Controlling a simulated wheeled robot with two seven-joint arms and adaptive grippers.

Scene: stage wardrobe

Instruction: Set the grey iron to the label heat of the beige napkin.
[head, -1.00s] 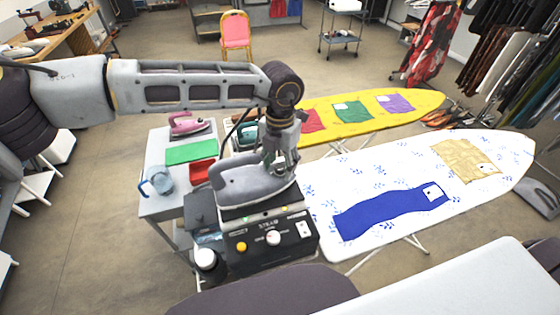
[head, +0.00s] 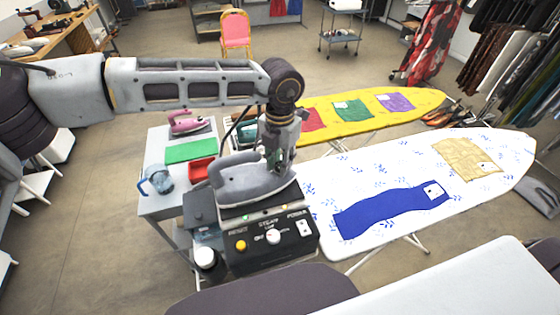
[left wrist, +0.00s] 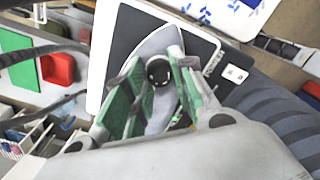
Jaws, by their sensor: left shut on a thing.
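The grey iron (head: 236,192) rests on the black steam station; its grey body also shows in the left wrist view (left wrist: 160,42). My left gripper (head: 274,172) points down at the right part of the iron. In the left wrist view its green-padded fingers (left wrist: 158,85) are shut on the iron's round black dial (left wrist: 158,71). The dial's markings cannot be read. The beige napkin (head: 462,155) lies at the far right of the white ironing board, with a small white label (head: 486,167) too small to read. My right gripper is not in view.
The steam station (head: 270,240) has a yellow button, a white knob and a power switch. A blue napkin (head: 385,213) lies on the white board (head: 335,175). Behind is a yellow board (head: 425,100) with several cloths. A pink iron (head: 187,122) stands on the side table (head: 155,205).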

